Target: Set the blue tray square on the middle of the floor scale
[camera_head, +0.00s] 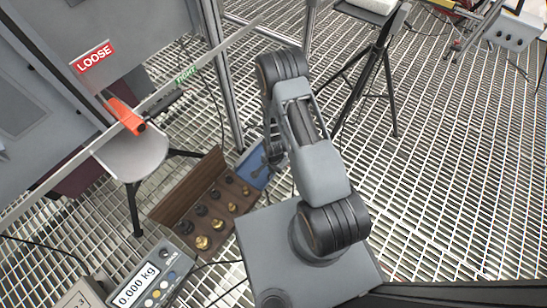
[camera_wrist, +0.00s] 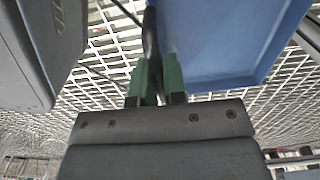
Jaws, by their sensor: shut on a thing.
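The blue tray (camera_head: 254,167) shows partly in the head view, beyond the wooden case and left of my arm, which hides some of it. In the wrist view the blue tray (camera_wrist: 225,45) fills the upper right. My gripper (camera_wrist: 158,80) has green fingers closed at the tray's left edge, holding it over the floor grating. A readout (camera_head: 136,286) at the bottom left of the head view shows 0.000 kg. I cannot make out the floor scale's platform in either view.
A wooden case (camera_head: 187,187) of dark and brass weights lies close to the tray. A round stool (camera_head: 133,158) stands left, under a long beam. A black tripod (camera_head: 384,70) stands behind right. A grey body (camera_wrist: 40,55) is near the gripper's left. Open grating lies right.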

